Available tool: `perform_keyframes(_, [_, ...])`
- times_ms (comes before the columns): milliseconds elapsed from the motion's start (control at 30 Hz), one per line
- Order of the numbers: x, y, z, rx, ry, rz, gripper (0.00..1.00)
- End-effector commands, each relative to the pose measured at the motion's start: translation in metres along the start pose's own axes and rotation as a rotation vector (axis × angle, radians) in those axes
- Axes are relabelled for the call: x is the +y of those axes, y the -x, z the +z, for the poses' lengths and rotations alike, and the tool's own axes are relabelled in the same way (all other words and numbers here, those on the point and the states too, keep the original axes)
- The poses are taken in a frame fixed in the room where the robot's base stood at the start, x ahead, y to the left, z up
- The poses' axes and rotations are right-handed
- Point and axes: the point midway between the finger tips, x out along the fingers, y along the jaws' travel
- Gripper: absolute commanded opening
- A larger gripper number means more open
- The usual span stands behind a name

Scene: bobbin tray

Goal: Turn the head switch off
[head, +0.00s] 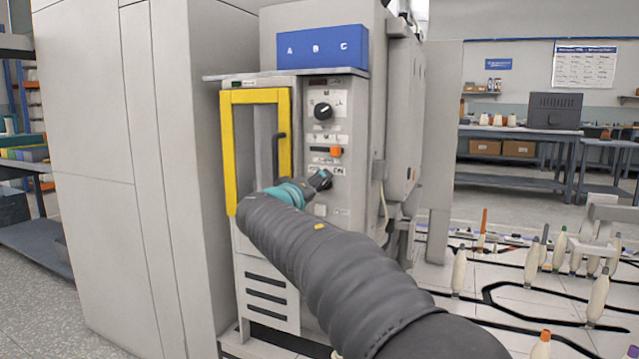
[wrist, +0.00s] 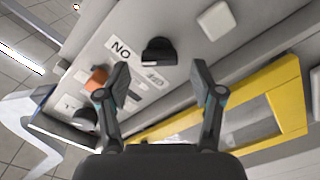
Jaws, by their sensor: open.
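The control panel (head: 342,125) is on the front of a grey machine. Its lower black rotary knob (wrist: 158,50) sits beside a label that reads "NO" in the wrist view. An orange switch (head: 335,151) is above it in the head view and also shows in the wrist view (wrist: 97,78). An upper black knob (head: 323,111) is higher on the panel. No readable label tells me which one is the head switch. My gripper (wrist: 162,80) is open and empty, its fingers apart with the lower knob just beyond and between them. In the head view my gripper (head: 320,180) partly hides that knob.
A yellow-framed door (head: 229,155) with a black handle (head: 276,155) is left of the panel. Bobbins (head: 459,272) stand to the right. A tall grey cabinet (head: 95,150) is at left.

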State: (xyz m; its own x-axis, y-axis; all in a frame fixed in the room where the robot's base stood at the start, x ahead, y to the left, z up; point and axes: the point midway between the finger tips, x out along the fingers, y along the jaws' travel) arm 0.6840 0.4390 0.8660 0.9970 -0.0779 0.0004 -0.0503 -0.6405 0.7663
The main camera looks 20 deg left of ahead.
Motion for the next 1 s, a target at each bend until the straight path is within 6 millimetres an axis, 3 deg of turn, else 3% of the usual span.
perform_keyframes(200, [0.000,-0.019,0.000,0.000,0.000,-0.001,0.67])
perform_keyframes(533, [0.000,-0.022,0.000,0.000,0.000,0.000,0.67])
perform_keyframes(800, [0.000,-0.022,0.000,0.000,0.000,0.000,0.07])
perform_keyframes(1000, [0.000,-0.022,0.000,0.000,0.010,-0.001,0.07])
